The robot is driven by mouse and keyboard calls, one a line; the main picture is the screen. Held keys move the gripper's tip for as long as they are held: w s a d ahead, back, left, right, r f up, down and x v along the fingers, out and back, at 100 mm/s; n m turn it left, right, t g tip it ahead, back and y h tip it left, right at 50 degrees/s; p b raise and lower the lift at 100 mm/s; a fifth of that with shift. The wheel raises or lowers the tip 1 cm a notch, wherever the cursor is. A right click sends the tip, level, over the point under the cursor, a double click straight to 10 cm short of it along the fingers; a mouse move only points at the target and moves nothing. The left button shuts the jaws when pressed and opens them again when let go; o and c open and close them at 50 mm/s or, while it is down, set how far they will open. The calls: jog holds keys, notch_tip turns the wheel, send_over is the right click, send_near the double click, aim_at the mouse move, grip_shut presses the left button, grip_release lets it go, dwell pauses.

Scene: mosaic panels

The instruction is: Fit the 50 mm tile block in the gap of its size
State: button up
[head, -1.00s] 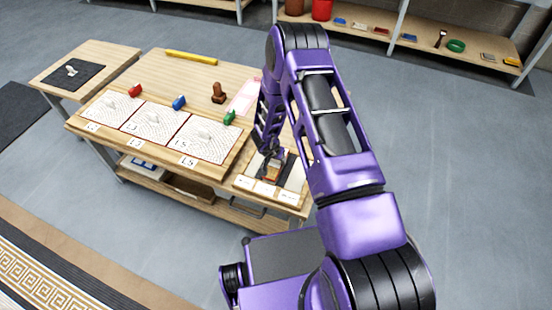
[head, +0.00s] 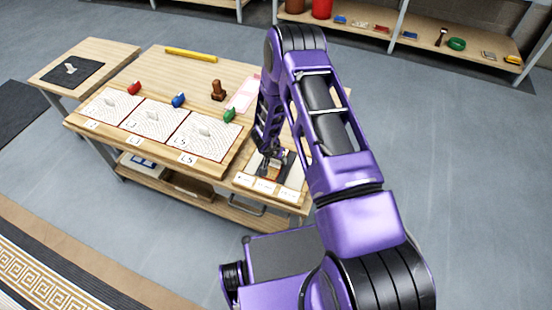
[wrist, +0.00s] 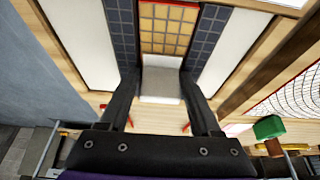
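In the wrist view, a tile block with a yellow-orange gridded face (wrist: 168,30) lies between two dark blue tiled strips (wrist: 119,30). A grey-white handle-like piece (wrist: 161,80) stands in front of it, between the fingers of my gripper (wrist: 161,88). The fingers appear to press against both its sides. In the head view, my gripper (head: 270,158) is low over the front-right tray (head: 250,183), and a small orange part (head: 276,172) shows under it. I cannot tell whether the block is fully seated or slightly raised. My gripper hides part of it.
Red (head: 134,88), blue (head: 179,100) and green (head: 229,115) pieces, a brown stamp-like object (head: 218,91) and a yellow bar (head: 190,55) lie behind. A side table (head: 110,55) holds a dark mat.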

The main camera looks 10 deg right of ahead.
jog(key=shift+o, duration=1.2)
jog(key=p+v, duration=0.4)
jog(key=v, duration=1.3)
jog(key=shift+r+p, duration=0.25)
jog(key=shift+p, duration=0.1)
